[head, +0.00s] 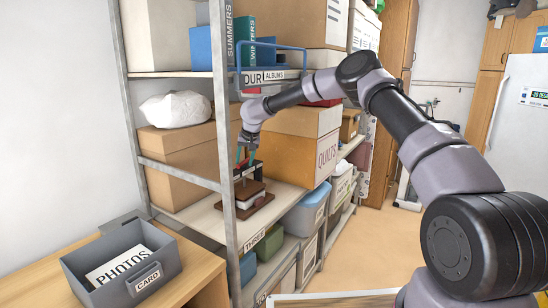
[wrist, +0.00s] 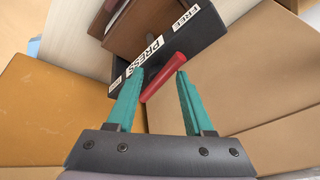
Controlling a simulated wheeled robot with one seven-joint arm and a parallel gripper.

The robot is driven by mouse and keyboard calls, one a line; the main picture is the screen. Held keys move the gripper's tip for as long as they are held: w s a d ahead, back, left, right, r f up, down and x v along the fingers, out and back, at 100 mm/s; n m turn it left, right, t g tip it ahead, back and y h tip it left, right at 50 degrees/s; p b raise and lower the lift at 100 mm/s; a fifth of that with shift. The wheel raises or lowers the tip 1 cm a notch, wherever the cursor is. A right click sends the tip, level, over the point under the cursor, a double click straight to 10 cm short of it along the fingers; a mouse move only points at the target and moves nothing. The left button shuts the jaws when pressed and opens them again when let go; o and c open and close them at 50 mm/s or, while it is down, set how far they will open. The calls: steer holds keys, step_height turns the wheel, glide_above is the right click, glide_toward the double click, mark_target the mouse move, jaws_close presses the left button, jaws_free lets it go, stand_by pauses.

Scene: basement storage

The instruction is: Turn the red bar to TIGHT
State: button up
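The red bar (wrist: 163,80) lies diagonally between the fingertips in the wrist view, its upper right end close to the right finger. It belongs to a black block (wrist: 185,42) with white labels reading PRESS and FREE. No TIGHT label is readable. In the head view the press (head: 254,196), dark with a brown base, sits on the middle shelf. My gripper (wrist: 160,73) is open, its teal fingers on either side of the bar. Whether either finger touches the bar cannot be told. In the head view my gripper (head: 246,158) reaches down to the press.
The shelf's grey upright (head: 227,150) stands close in front of the press. Cardboard boxes stand on both sides, one marked QUILTS (head: 300,150). A grey PHOTOS bin (head: 122,268) is on a wooden table at lower left.

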steer(key=n, duration=0.2)
steer(key=d+n+g+y, duration=0.1)
steer(key=shift+w+n, duration=0.25)
steer(key=shift+n, duration=0.15)
steer(key=s+d+r, duration=0.4)
steer(key=s+d, duration=0.5)
steer(key=d, duration=0.1)
steer(key=shift+s+d+r, duration=0.2)
steer(key=shift+d+r, duration=0.05)
